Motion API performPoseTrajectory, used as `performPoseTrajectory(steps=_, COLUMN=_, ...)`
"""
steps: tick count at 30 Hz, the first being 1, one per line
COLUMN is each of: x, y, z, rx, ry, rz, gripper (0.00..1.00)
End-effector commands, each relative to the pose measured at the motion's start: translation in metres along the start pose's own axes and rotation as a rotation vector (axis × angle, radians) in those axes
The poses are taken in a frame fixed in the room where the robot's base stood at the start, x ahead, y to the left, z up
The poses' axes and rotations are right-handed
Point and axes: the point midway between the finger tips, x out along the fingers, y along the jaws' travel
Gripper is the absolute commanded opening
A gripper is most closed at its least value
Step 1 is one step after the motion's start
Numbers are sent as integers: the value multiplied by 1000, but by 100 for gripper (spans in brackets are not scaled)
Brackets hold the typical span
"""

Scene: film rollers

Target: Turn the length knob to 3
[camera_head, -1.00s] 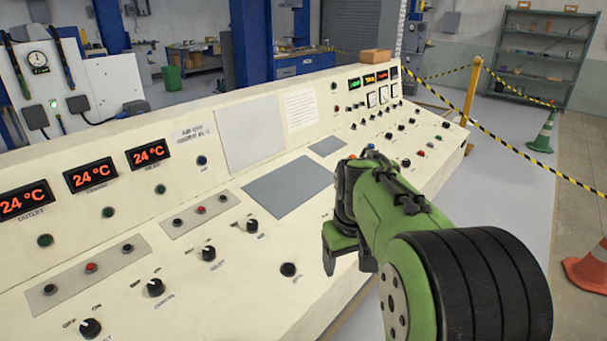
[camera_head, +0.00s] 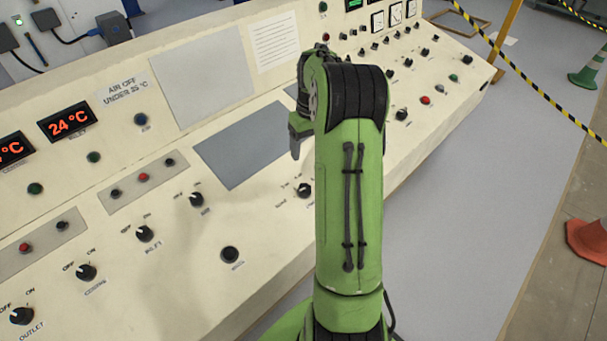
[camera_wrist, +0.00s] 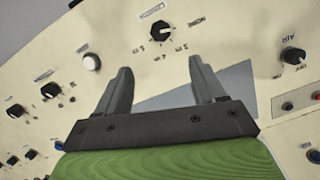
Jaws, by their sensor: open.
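A black rotary knob (camera_wrist: 160,31) with a ring of numbers and a boxed label shows at the top of the wrist view. It appears to be the length knob, but its label is too blurred to read for sure. The same knob (camera_head: 304,190) seems to sit just left of my arm in the head view, its label partly hidden. I cannot tell its exact setting. My gripper (camera_wrist: 161,68) is open and empty, its two fingers apart above the panel, with the knob beyond the fingertips. In the head view my gripper (camera_head: 296,135) is mostly hidden by my arm.
The cream console (camera_head: 275,225) slopes across the view. Other knobs, such as the inlet knob (camera_head: 145,233), and a black button (camera_head: 230,254) lie to the left. More knobs and lamps lie to the right. A barrier tape (camera_head: 520,75) and cone (camera_head: 590,242) stand beyond open floor.

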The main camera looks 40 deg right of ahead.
Motion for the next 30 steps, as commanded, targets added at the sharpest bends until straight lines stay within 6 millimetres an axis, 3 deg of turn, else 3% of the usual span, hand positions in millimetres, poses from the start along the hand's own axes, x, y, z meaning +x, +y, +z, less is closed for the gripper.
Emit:
performPoseTrajectory(steps=9, x=82, y=-1, z=2, rx=-1, ry=-7, rz=-4, gripper=69)
performPoseTrajectory(steps=15, x=127, y=-1, z=1, rx=0, ry=-4, rz=-2, gripper=69)
performPoseTrajectory(steps=21, x=146, y=-1, z=1, rx=0, ry=-1, rz=0, gripper=69)
performPoseTrajectory(steps=28, x=147, y=0, z=0, rx=0, ry=0, rz=0, gripper=69)
performPoseTrajectory(steps=30, x=147, y=-1, z=0, rx=0, ry=-1, rz=0, gripper=60)
